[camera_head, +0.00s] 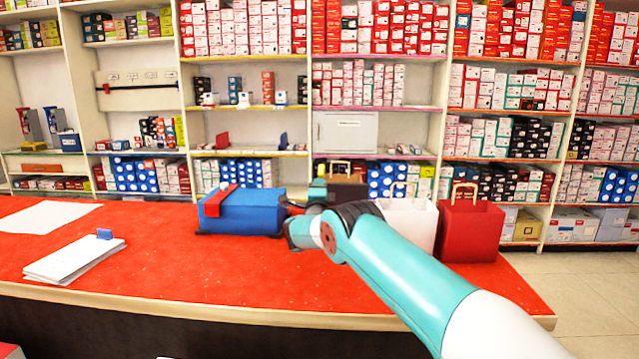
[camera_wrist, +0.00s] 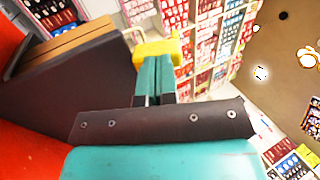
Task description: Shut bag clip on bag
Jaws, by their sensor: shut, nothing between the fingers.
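A blue bag-like bundle (camera_head: 250,214) lies on the red counter left of my gripper. A red clip-like bar (camera_head: 219,197) lies across its top left; whether it is open or shut is too small to tell. My gripper (camera_head: 318,185) is over the counter, between the blue bundle and the paper bags, partly hidden by my arm. In the wrist view its teal fingers (camera_wrist: 154,78) are shut and empty. A yellow piece (camera_wrist: 158,50) shows at their tips; I cannot tell what it is. A dark bag (camera_head: 346,191) stands just behind; a dark surface (camera_wrist: 65,88) fills the wrist view's left.
A white paper bag (camera_head: 410,220) and a red paper bag (camera_head: 469,230) stand right of my gripper. A white paper stack (camera_head: 75,262) with a small blue item (camera_head: 104,234) lies at left. The counter's front middle (camera_head: 230,280) is clear. Stocked shelves stand behind.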

